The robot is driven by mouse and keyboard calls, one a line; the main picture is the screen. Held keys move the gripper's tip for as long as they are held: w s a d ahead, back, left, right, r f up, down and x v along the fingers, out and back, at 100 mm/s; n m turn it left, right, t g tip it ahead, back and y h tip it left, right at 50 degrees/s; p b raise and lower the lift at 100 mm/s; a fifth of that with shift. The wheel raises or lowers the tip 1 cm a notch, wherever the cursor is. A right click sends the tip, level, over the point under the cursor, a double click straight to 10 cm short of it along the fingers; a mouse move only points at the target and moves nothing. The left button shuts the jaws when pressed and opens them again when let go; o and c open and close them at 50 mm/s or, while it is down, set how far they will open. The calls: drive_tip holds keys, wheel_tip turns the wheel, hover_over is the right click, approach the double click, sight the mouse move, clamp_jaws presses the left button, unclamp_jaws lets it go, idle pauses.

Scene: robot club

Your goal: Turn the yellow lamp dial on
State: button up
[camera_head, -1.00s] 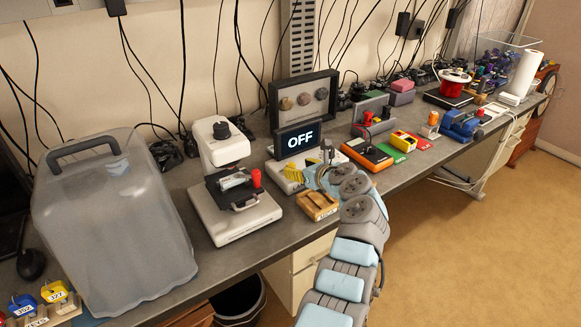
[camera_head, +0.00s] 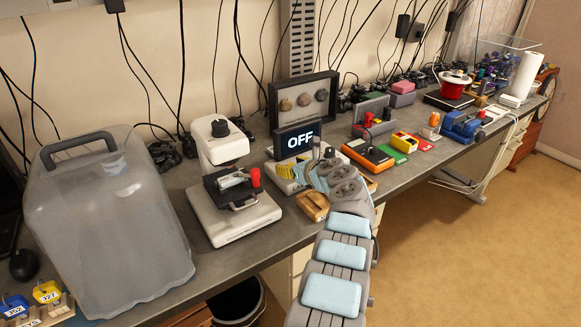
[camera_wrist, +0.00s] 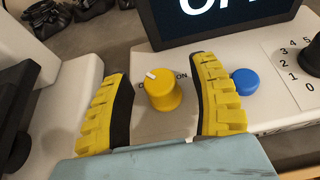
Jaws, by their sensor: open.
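The yellow lamp dial (camera_wrist: 164,90) stands on a white panel in the wrist view. Its white pointer mark is turned toward the left label, which is partly hidden; "ON" reads to its right. My gripper (camera_wrist: 166,92) is open, with one yellow finger on each side of the dial and gaps between. The dark display (camera_head: 297,139) behind the panel reads "OFF". In the head view my arm hides most of the panel and the dial; a yellow finger (camera_head: 281,168) of my gripper shows there.
A blue button (camera_wrist: 245,81) sits just right of the right finger. A black knob (camera_wrist: 312,56) with a number scale is further right.

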clamp_jaws()
